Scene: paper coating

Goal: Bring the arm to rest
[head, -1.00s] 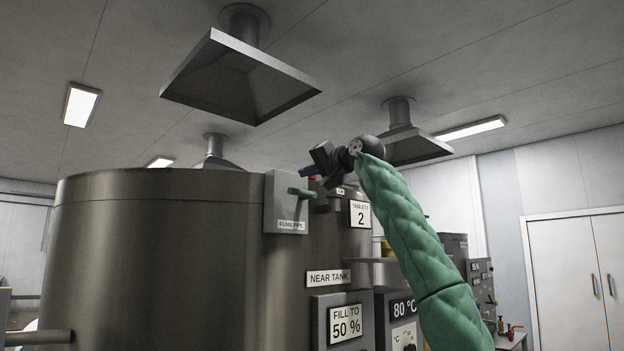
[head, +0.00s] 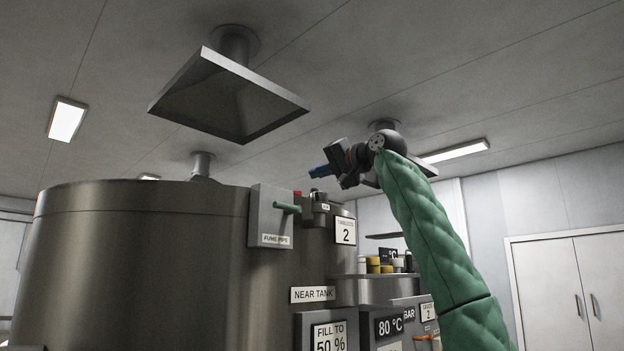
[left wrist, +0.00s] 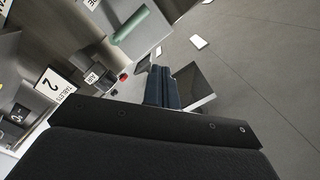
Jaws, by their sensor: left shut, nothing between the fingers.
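My left arm, in a green quilted sleeve, rises from the lower right of the head view. Its left gripper (head: 319,171) has blue fingers pointing left and is raised above and right of the fume pipe box. The fingers are shut and empty. In the left wrist view the shut blue fingers (left wrist: 164,88) sit at the middle, in front of the ceiling. They appear clear of the green fume pipe handle (head: 287,207), which also shows in the wrist view (left wrist: 130,24). My right gripper is not in view.
A large steel tank (head: 140,265) fills the left, with the fume pipe box (head: 270,226) and a "Tablets 2" sign (head: 345,231) on it. A grey hood (head: 228,95) hangs above. Yellow-lidded containers (head: 380,266) stand on a shelf behind. White doors (head: 565,285) are at right.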

